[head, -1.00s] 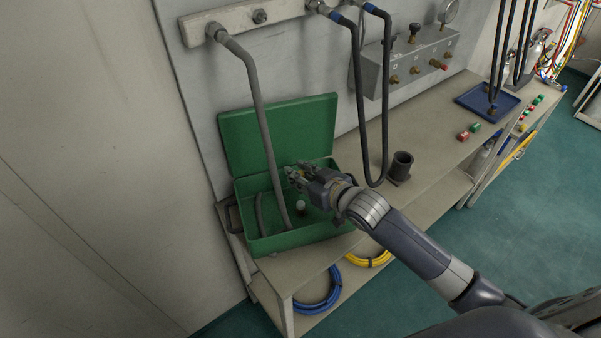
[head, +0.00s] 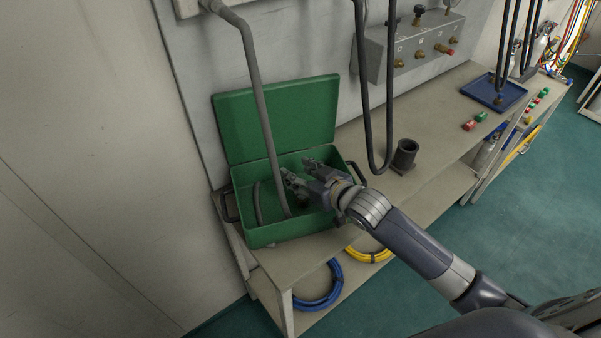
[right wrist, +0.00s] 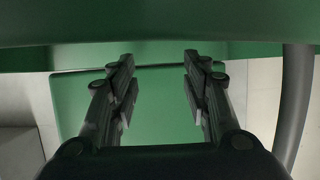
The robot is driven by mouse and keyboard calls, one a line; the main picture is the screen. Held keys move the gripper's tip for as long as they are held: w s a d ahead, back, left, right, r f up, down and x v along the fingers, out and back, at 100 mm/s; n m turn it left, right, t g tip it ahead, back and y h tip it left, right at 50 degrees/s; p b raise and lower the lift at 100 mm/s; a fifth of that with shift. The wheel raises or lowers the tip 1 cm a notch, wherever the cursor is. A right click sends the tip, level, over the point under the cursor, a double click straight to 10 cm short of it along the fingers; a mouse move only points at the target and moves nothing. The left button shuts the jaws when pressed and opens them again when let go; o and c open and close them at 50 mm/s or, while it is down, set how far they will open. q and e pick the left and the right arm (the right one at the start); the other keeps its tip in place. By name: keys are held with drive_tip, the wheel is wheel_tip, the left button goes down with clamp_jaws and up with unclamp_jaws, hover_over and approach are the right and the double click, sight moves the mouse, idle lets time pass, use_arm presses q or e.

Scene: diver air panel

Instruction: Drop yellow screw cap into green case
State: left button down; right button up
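The green case (head: 282,233) stands on the near left end of the bench with its lid (head: 280,115) raised against the wall panel. My right gripper (head: 297,168) reaches over the case's opening, with its fingers spread apart. In the right wrist view the right gripper (right wrist: 158,62) is open, with nothing between its fingertips and green surfaces of the case around it. I cannot make out the yellow screw cap in either view; part of the case's inside is hidden behind the gripper. My left gripper is not in view.
A grey hose (head: 259,90) hangs down into the case, close left of the gripper. A black hose loop (head: 364,120) hangs right of it. A dark cup (head: 405,154) stands on the bench. A blue tray (head: 493,92) lies farther right.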

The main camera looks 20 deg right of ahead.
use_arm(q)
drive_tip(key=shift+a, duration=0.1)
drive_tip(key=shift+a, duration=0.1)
use_arm(e)
drive_tip(key=v, duration=1.2)
idle(0.4)
